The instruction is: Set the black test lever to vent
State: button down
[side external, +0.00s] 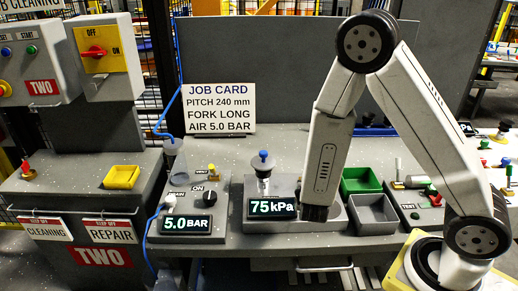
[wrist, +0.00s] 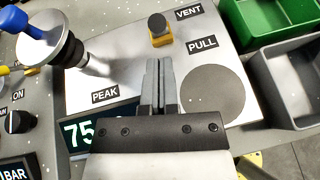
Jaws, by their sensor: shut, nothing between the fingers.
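The black test lever (wrist: 157,26) shows in the wrist view as a black knob over a yellow base, at the top of a light panel. The VENT label (wrist: 189,13) is just to its upper right, and the PULL label (wrist: 202,43) is to its lower right. The PEAK label (wrist: 105,94) is lower left. I cannot tell the lever's exact setting. My gripper (wrist: 157,64) is shut and empty over the panel, its tips below the lever in the picture. In the side view my gripper (side external: 317,213) hides the lever.
A display (side external: 273,207) reads 75 kPa. A green bin (side external: 361,180) and a grey bin (side external: 373,214) stand on the right. A 5.0 BAR display (side external: 187,224) is at left.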

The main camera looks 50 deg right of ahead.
jog(key=shift+w+d+r, duration=0.35)
jog(key=shift+w+d, duration=0.15)
jog(key=shift+d, duration=0.15)
jog(key=shift+w+d+r+g+y, duration=0.4)
jog(key=shift+r+y, duration=0.1)
jog(key=shift+y, duration=0.1)
dwell(1.0)
jog(key=shift+r, duration=0.1)
jog(key=shift+w+d+r+g+y, duration=0.7)
jog(key=shift+w+d+g+y, duration=0.25)
jog(key=shift+g+y, duration=0.15)
jog(key=w+d+g+y, duration=0.2)
jog(key=w+d+y, duration=0.1)
jog(key=w+d, duration=0.2)
jog(key=shift+w+d+r+n+g, duration=0.2)
jog(key=shift+w+d+n+g, duration=0.1)
jog(key=shift+d+n+g, duration=0.1)
dwell(1.2)
